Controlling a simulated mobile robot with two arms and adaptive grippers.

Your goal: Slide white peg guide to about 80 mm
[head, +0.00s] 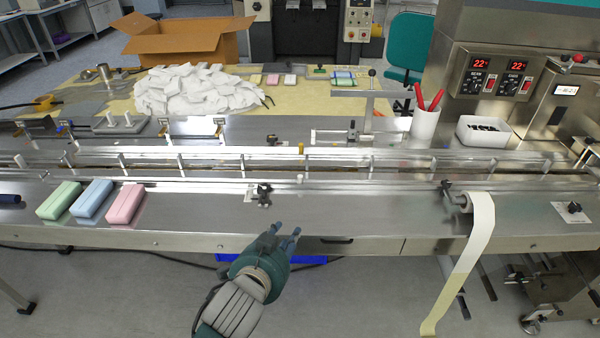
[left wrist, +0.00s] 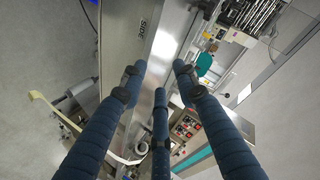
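A small white peg (head: 300,179) stands at the front guide rail near the middle of the bench in the head view; I take it for the white peg guide. A dark clamp knob (head: 264,195) with a small pale plate (head: 250,195) sits just left of it. I cannot read a scale there. My left gripper (head: 287,238) is in front of the bench edge, below and apart from the peg. In the left wrist view its blue fingers (left wrist: 160,80) are spread with nothing between them. The peg is not clear in that view. My right gripper is not in view.
Green (head: 59,201), blue (head: 92,199) and pink (head: 125,204) blocks lie on the bench's left. A yellow peg (head: 301,148) stands on the rail behind. The bench between blocks and knob is clear.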

